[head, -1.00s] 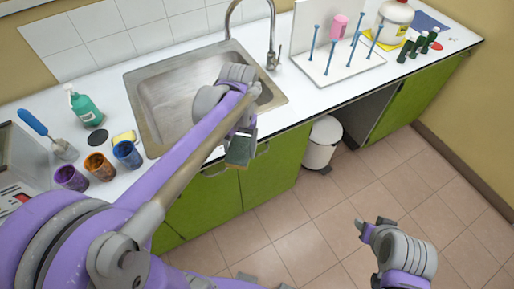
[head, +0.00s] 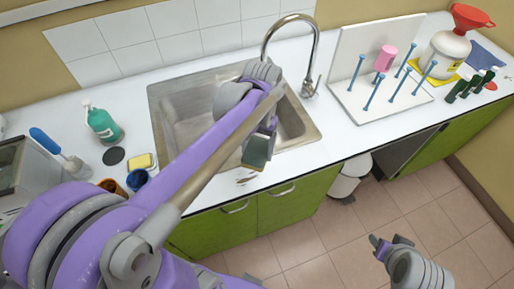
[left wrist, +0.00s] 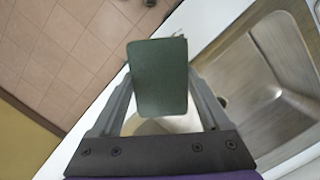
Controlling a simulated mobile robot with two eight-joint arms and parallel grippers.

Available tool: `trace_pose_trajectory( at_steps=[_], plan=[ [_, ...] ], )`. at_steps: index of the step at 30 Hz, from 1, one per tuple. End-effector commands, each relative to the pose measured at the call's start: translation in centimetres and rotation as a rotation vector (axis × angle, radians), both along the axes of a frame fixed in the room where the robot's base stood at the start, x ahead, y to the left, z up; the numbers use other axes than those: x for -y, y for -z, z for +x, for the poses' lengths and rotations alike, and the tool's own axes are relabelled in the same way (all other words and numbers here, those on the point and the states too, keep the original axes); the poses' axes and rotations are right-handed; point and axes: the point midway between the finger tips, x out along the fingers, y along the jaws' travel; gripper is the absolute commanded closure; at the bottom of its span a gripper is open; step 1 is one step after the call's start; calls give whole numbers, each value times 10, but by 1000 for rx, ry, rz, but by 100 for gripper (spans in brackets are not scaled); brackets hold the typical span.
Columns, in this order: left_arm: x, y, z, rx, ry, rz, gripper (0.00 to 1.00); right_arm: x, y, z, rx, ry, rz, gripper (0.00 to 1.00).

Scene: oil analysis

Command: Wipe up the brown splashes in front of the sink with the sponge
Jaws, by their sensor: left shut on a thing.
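My left gripper (head: 262,138) is shut on a sponge (head: 257,153) with a dark green face. It holds the sponge at the counter strip in front of the sink (head: 185,128). Brown splashes (head: 246,180) show on the white counter just below the sponge. In the left wrist view the sponge's green face (left wrist: 158,75) fills the space between the fingers, and a brownish patch (left wrist: 150,126) shows partly behind it. Whether the sponge touches the counter is unclear. My right gripper (head: 381,247) hangs low over the floor, away from the counter; its jaw opening is unclear.
A yellow sponge (head: 140,161), green soap bottle (head: 102,124), dark disc (head: 113,156) and cups (head: 137,179) stand left of the sink. The faucet (head: 290,50) rises behind it. A peg rack (head: 350,100) stands right. A white bin (head: 350,178) is below the counter.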

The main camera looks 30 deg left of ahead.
Motion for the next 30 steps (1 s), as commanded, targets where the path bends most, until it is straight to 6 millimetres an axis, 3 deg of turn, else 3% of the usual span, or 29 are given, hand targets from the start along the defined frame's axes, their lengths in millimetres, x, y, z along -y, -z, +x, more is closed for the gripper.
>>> trace_pose_trajectory(
  at_steps=[8,21,30],
  plan=[
    [0,8,-2,-3,0,0,65,0,7,-4,-7,0,0,50],
    [0,51,-2,-3,0,0,65,0,38,-17,-33,0,0,50],
    [0,51,-1,-1,0,0,65,0,37,-17,-32,0,0,50]
  ],
)
